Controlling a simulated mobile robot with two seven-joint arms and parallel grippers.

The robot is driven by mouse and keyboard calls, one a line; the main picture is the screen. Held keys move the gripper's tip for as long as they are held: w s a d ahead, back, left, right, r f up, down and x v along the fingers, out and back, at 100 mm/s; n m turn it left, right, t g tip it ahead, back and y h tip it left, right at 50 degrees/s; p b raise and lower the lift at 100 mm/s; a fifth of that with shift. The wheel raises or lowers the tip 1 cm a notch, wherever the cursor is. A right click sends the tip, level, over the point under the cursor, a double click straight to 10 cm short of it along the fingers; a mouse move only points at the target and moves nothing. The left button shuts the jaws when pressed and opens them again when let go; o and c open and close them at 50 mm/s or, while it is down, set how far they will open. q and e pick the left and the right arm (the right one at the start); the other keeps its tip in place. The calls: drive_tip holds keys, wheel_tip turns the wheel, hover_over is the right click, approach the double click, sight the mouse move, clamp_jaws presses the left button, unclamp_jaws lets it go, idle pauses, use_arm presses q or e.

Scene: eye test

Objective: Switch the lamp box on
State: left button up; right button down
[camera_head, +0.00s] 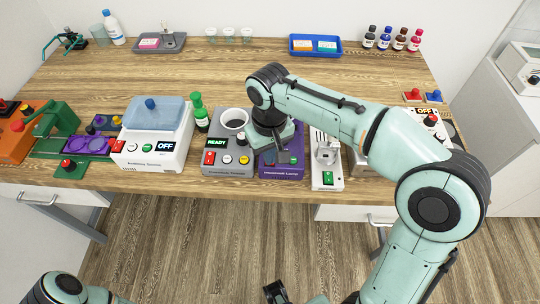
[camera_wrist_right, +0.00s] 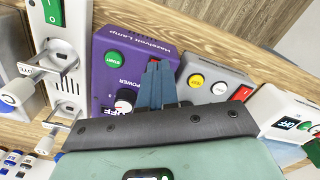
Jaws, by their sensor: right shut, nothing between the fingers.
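In the right wrist view the purple box (camera_wrist_right: 104,62) shows a green START button (camera_wrist_right: 115,60), a black-and-white knob (camera_wrist_right: 124,97) marked POWER, and lettering that seems to read OFF. A red part lies right by the fingertips, mostly hidden. My right gripper (camera_head: 283,155) is over the box, shut and empty; its fingers (camera_wrist_right: 155,68) cover part of the panel. I cannot tell whether they touch it. Parts of my left arm (camera_head: 65,288) show at the bottom; its fingers do not.
A grey box reading READY (camera_head: 228,165) stands close on the left, with a cup on it. A white device with a green switch (camera_head: 326,165) stands close on the right. A white box reading OFF (camera_head: 155,150) is farther left. The table's middle is clear.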

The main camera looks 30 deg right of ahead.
sight(270, 167)
use_arm(q)
drive_tip(key=shift+s+f+b, duration=0.15)
drive_tip(key=shift+f+b, duration=0.45)
drive_tip(key=shift+f, duration=0.05)
use_arm(e)
drive_tip(key=shift+f, duration=0.95)
idle(0.3)
use_arm(q)
drive_tip(key=shift+r, duration=0.15)
use_arm(e)
drive_tip(key=shift+r, duration=0.15)
wheel_tip(270, 167, up, 3)
drive_tip(key=shift+f+p, duration=0.2)
drive_tip(key=shift+p, duration=1.05)
use_arm(q)
wheel_tip(270, 167, up, 6)
drive_tip(key=w+p, duration=0.2)
drive_tip(key=p, duration=0.1)
drive_tip(key=shift+w, duration=0.25)
use_arm(e)
wheel_tip(270, 167, up, 4)
drive_tip(key=shift+r, duration=0.1)
